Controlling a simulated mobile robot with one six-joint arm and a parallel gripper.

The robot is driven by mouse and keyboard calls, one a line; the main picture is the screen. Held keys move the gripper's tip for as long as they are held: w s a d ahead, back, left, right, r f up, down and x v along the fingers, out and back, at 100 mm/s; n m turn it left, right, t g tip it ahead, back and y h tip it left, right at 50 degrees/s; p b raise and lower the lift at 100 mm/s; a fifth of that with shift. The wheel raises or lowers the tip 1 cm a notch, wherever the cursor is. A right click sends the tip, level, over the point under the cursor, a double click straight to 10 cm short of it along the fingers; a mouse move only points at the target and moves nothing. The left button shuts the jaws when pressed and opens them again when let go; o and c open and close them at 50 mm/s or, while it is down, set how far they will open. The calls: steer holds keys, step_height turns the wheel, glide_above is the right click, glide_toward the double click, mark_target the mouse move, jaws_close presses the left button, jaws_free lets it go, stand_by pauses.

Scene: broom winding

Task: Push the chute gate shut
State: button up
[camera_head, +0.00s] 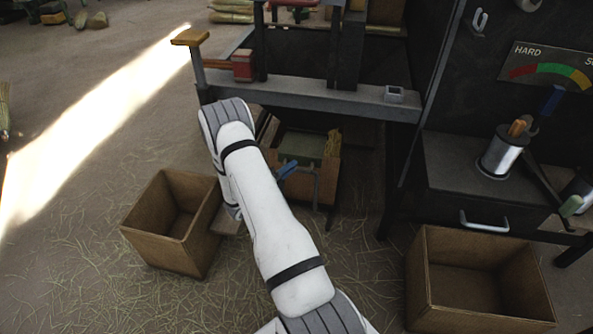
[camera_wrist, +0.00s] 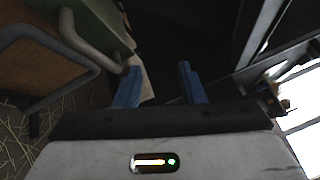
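What looks like the chute gate is a dull green panel (camera_head: 302,146) in a wooden housing under the bench, with a bent grey bar handle (camera_head: 316,184) at its front. In the wrist view, the green panel (camera_wrist: 98,20) and the grey handle (camera_wrist: 72,42) are at the upper left. My gripper (camera_head: 287,170) has blue fingers and is just in front of the panel, left of the handle. In the wrist view, my gripper (camera_wrist: 158,82) is open with nothing between its fingers; the handle's end is close to the left finger. My arm hides part of the housing.
An empty wooden crate (camera_head: 152,245) stands left of my arm, and another (camera_head: 428,285) stands at the lower right. The metal bench beam (camera_head: 310,96) runs above the housing. A dark cabinet (camera_head: 470,172) with a drawer handle is at the right. Straw litters the floor.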

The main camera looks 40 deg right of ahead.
mark_target(297, 168)
step_height(297, 168, down, 8)
steer(key=w+n+t, duration=0.2)
steer(key=n+t, duration=0.2)
steer(key=n, duration=0.2)
steer(key=b+x, duration=0.2)
steer(key=x, duration=0.5)
steer(key=shift+w+d+r+b, duration=0.1)
steer(key=shift+b, duration=0.3)
steer(key=shift+c, duration=0.2)
jaws_close()
steer(key=shift+t, duration=0.4)
